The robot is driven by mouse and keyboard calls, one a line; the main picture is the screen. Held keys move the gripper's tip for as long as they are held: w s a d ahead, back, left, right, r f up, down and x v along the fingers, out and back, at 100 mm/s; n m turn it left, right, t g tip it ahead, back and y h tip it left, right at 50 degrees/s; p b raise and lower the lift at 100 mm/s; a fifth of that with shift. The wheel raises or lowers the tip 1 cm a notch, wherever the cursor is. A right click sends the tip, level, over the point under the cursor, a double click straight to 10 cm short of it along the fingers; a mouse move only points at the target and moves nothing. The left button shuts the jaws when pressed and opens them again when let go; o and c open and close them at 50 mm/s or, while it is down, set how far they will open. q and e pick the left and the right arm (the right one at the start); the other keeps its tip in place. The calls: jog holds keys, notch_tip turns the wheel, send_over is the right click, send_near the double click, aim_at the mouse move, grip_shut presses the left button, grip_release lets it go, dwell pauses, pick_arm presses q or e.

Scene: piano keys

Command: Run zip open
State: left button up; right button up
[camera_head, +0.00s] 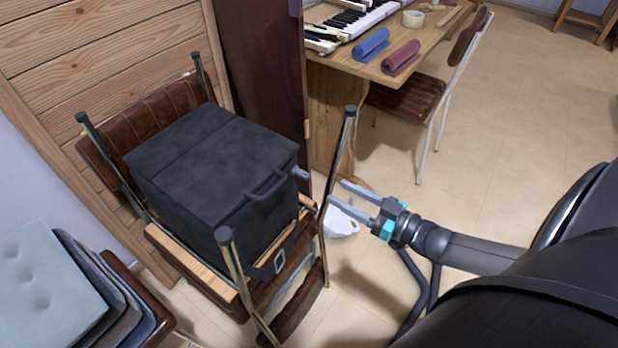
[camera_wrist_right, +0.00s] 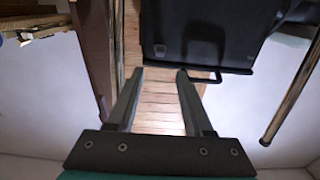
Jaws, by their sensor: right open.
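A black soft case (camera_head: 210,160) sits among the upturned legs of a stacked chair. A seam crosses its lid, and a handle (camera_head: 268,185) is on its near right side. A small grey tab (camera_head: 300,173) sticks out at its right corner; I cannot tell for sure that it is the zip pull. My right gripper (camera_head: 337,192) is open and empty, to the right of the tab and apart from it. In the right wrist view the gripper (camera_wrist_right: 161,73) points at the case (camera_wrist_right: 215,30), with a small square patch (camera_wrist_right: 160,50) ahead. My left gripper is not in view.
Metal chair legs (camera_head: 341,150) stand up around the case, one close to my right gripper. A dark panel (camera_head: 262,60) rises behind. A table (camera_head: 335,75) with keyboard and rolled cloths stands at the back. Cushions (camera_head: 45,285) are stacked front left.

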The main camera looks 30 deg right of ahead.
aim_at(309, 177)
jog(key=b+x, duration=0.1)
jog(key=x, duration=0.4)
jog(key=shift+w, duration=0.15)
jog(key=b+x, duration=0.1)
jog(key=x, duration=0.2)
jog(key=shift+a+f, duration=0.1)
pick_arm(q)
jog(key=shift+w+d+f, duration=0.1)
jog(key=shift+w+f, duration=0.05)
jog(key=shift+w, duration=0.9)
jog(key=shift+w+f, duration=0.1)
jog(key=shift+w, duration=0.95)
pick_arm(e)
jog(key=shift+w+a, duration=0.2)
jog(key=shift+w, duration=0.3)
grip_shut()
